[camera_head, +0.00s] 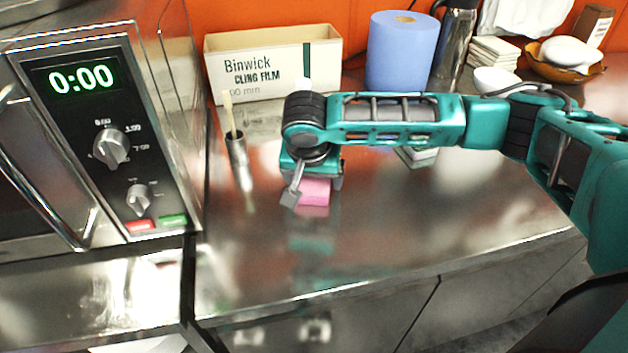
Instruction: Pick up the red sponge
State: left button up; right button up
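A pink block (315,191), the only sponge-like thing I make out, lies on the steel counter near the middle of the camera_head view. It looks pink rather than red. My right gripper (314,187) points down over it from above. Its grey fingers stand apart, one in front at the block's left and one partly hidden at its right. I cannot tell whether either finger touches the block. The gripper body hides the block's back part. My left gripper is not in view.
A microwave (105,150) stands at the left. A metal holder (238,160) with a brush is left of the gripper. A cling film box (270,65), blue paper roll (398,50) and flask (455,45) stand behind. The counter's front (400,235) is clear.

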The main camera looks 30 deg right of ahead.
jog(key=c, duration=0.8)
jog(key=shift+c, duration=0.3)
